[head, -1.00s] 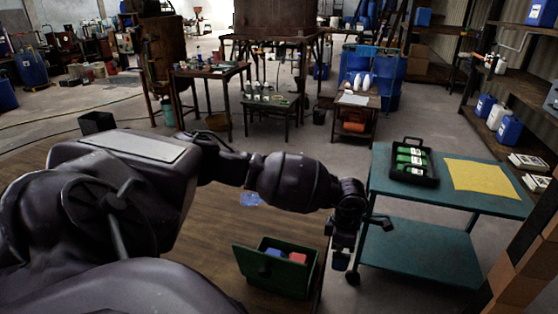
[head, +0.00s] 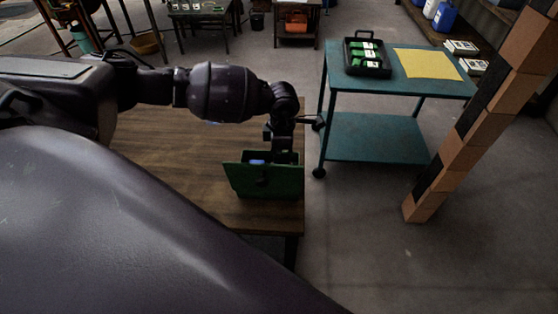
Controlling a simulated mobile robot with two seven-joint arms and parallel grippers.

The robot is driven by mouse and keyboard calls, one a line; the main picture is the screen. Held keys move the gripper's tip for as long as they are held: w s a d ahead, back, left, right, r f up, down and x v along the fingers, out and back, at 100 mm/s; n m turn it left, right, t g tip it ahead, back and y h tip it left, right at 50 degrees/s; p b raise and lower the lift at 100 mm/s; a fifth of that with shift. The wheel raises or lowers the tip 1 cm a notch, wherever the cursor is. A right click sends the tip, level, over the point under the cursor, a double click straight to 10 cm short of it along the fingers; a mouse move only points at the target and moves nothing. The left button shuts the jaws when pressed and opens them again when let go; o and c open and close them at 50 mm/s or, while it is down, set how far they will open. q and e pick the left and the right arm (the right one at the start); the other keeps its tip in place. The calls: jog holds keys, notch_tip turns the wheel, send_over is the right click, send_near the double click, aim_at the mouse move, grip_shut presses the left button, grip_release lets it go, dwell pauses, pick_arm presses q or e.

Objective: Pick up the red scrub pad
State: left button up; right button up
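A green open box (head: 270,184) stands at the right edge of a brown wooden table (head: 165,150) in the head view. A blue item (head: 257,162) shows just above its near wall. The red scrub pad is not visible now; my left gripper and the box wall cover the right part of the box, where a red item showed earlier. My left gripper (head: 284,151) points down at the box's right half, its tips at or just inside the rim. Its fingers are too dark and hidden to tell open from shut. My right gripper is not in view.
A teal two-shelf cart (head: 375,137) stands right of the table, bearing a black tray (head: 367,70) of green-and-white items and a yellow sheet (head: 427,63). A brick-patterned post (head: 465,145) rises at the right. The floor between cart and post is clear.

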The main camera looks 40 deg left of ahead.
pick_arm(q)
jog(key=shift+w+f, duration=0.1)
jog(key=shift+f, duration=4.05)
jog(key=shift+c, duration=0.5)
jog(key=c, duration=0.5)
notch_tip(320, 180, up, 20)
jog(key=shift+r, duration=0.1)
jog(key=shift+c, duration=0.2)
